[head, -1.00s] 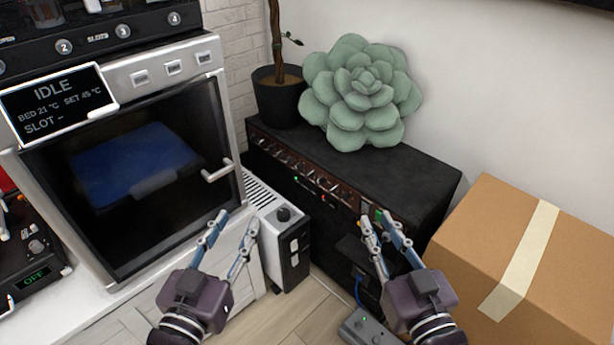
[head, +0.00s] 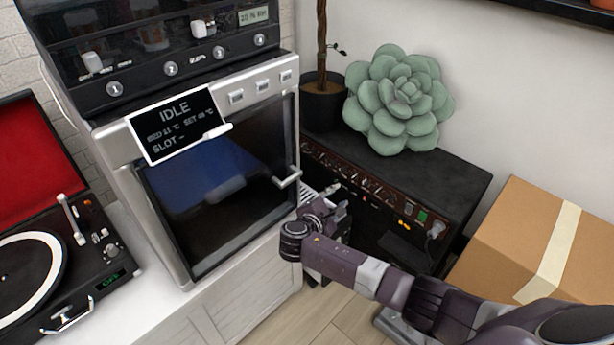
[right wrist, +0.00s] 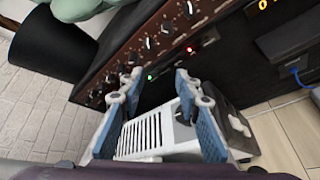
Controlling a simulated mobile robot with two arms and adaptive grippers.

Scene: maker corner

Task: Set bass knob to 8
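The black amplifier (head: 445,180) stands against the wall. Its brown front panel (head: 352,180) carries a row of knobs. In the right wrist view several dark knobs with pale marks (right wrist: 149,43) run along the panel (right wrist: 170,22). Labels and scale numbers are too small to read, so I cannot tell which knob is the bass. My right gripper (head: 333,200) is in front of the panel's left part. In the right wrist view its two fingers (right wrist: 159,78) are apart with nothing between the tips, pointing toward the panel, apart from the knobs. My left gripper is out of view.
A white slotted heater-like box (right wrist: 150,132) stands below the right gripper. The oven-like machine (head: 215,170) with its handle is close on the left. A green succulent (head: 398,100) and a potted plant (head: 322,105) stand at the amplifier. A cardboard box (head: 520,245) is right.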

